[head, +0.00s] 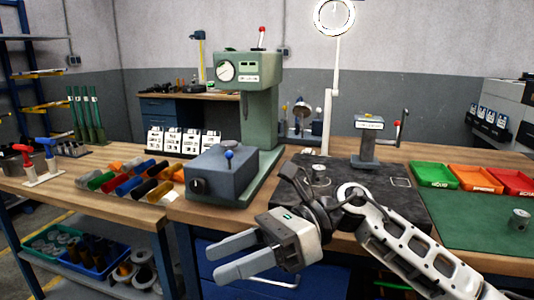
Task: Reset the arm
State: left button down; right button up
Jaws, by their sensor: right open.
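My right arm comes in from the lower right. Its gripper (222,258) points left, in front of the bench's front edge. Its two grey fingers are apart with nothing between them. The gripper hangs in front of the blue drawers and appears to touch nothing. My left gripper is not in this view.
A green press (262,110) with a grey-blue box (222,173) stands behind the gripper. Green, orange and red trays (437,187) and a metal cylinder (520,218) on a green mat (470,224) are to the right.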

jog(key=w+d+f+n+t+h, duration=0.15)
jog(key=d+f+n+t, duration=0.35)
jog(key=n+t, duration=0.9)
jog(key=w+d+f+n+t+h, duration=0.1)
jog(key=w+d+f+n+t, duration=0.4)
jog(key=n+t, duration=1)
jog(key=s+d+f+m+g+h, duration=0.4)
jog(key=s+f, duration=0.4)
jog(key=f, duration=0.2)
jog(key=s+d+f+m+g+h, duration=0.4)
jog(key=s+f+m+g+h, duration=0.1)
jog(key=f, duration=0.6)
jog(key=s+m+g, duration=0.1)
jog(key=s+g, duration=0.1)
jog(key=s, duration=0.1)
jog(key=shift+s+d+g, duration=0.15)
jog(key=shift+d+g, duration=0.05)
jog(key=shift+g, duration=0.2)
